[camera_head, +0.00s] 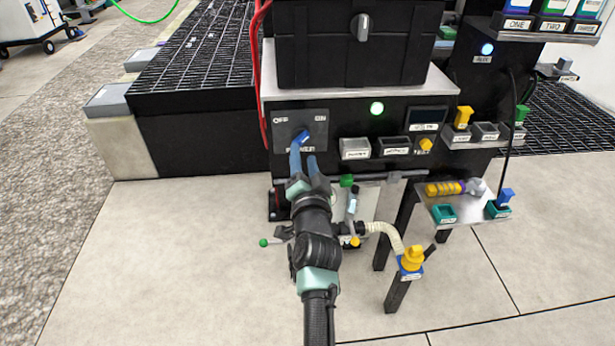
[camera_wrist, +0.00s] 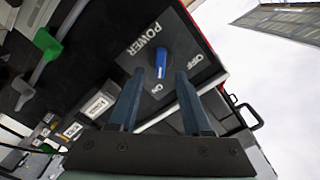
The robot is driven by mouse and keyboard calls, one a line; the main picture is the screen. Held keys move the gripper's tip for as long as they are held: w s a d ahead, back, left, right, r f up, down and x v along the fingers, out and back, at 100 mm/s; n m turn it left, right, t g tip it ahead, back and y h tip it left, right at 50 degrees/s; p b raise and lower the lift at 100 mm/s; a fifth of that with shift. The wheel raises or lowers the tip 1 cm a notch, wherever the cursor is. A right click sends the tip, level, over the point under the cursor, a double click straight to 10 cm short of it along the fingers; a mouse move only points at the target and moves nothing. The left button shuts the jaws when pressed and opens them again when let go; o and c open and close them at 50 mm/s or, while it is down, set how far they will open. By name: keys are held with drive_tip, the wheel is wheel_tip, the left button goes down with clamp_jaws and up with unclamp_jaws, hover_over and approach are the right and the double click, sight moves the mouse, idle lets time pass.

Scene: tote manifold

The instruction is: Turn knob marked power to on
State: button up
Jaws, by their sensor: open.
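The blue power knob (camera_wrist: 160,62) sits on a dark square plate (camera_head: 288,138) on the front of the black panel. The wrist view shows the plate's POWER, OFF and ON labels. The knob's bar is near upright there, with its lower end toward ON; which end is the pointer, I cannot tell. My gripper (camera_wrist: 160,75) is open, with one finger to each side of the knob in that view. No contact shows, and the remaining depth is unclear. In the head view my gripper (camera_head: 305,149) reaches up to the plate and its fingers partly hide the knob and label.
A black box with a grey knob (camera_head: 363,27) stands on top. Red hoses (camera_head: 258,70) run along the left. A pipe with a green part (camera_head: 347,180) lies below.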

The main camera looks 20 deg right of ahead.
drive_tip(key=p+v, duration=0.3)
drive_tip(key=v, duration=0.6)
drive_tip(key=a+r+n+t+y, duration=0.15)
drive_tip(key=a+r, duration=0.25)
drive_tip(key=r, duration=0.6)
drive_tip(key=s+a+r+n+t+y, duration=0.1)
drive_tip(key=a+r+n+t, duration=0.15)
drive_tip(key=r, duration=0.85)
drive_tip(key=a+r+n+t+y, duration=0.1)
drive_tip(key=a+r+n+t, duration=0.3)
drive_tip(key=r, duration=0.6)
drive_tip(key=s+a+r+n+t+y+p, duration=0.15)
drive_tip(key=s+a+r, duration=0.25)
drive_tip(key=s+r, duration=0.5)
drive_tip(key=s+a+r+n+t, duration=0.1)
drive_tip(key=s+a+r+n, duration=0.2)
drive_tip(key=s+r, duration=0.65)
wheel_tip(320, 180, up, 34)
drive_tip(key=w+p, duration=0.2)
drive_tip(key=p, duration=3.1)
drive_tip(key=shift+w, duration=0.3)
drive_tip(key=shift+r+g, duration=0.15)
drive_tip(key=shift+g, duration=0.1)
